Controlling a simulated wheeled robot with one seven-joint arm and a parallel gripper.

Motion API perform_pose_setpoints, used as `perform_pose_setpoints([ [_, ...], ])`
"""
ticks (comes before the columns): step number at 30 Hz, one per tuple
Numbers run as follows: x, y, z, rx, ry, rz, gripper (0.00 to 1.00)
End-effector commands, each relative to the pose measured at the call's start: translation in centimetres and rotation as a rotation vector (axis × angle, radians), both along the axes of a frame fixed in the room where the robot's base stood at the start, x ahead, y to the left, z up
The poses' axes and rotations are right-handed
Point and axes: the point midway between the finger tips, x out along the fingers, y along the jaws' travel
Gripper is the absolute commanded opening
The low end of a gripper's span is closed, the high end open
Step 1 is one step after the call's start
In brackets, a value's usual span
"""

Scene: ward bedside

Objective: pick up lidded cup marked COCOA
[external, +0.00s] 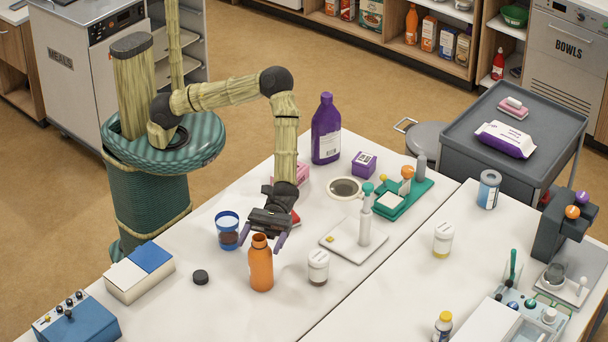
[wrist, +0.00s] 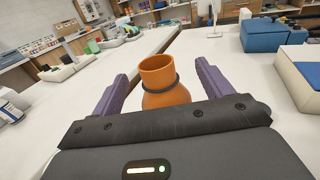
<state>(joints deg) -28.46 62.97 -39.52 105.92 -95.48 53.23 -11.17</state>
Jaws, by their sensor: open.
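A white-lidded clear cup with brown contents (external: 318,267) stands upright on the white table, right of the orange bottle. A similar white-lidded cup with yellowish contents (external: 443,238) stands farther right. I cannot read a COCOA mark on either. My gripper (external: 262,237) is open and points down toward the table's front. Its purple fingers stand apart on either side of the open neck of an orange bottle (external: 261,268). In the wrist view the bottle (wrist: 163,85) shows between the fingers (wrist: 162,70), with a dark band round its neck; contact is not clear.
A blue-rimmed cup (external: 227,238) is left of the gripper. A black cap (external: 200,277) and a blue-and-white box (external: 139,274) lie farther left. A white stand with an upright handle (external: 365,225) is behind the brown-content cup. Table space in front of that cup is clear.

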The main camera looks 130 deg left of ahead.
Motion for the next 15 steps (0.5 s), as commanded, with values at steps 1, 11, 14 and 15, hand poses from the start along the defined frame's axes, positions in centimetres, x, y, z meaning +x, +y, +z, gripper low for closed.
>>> perform_pose_setpoints([
  [1,0.0,0.3,-0.1,-0.005,0.005,0.003,0.79],
  [11,1.6,10.0,-3.2,-0.08,0.031,0.184,0.79],
  [14,3.0,14.6,-5.4,-0.033,-0.016,0.3,0.79],
  [15,3.4,16.0,-6.1,-0.016,-0.028,0.336,0.79],
])
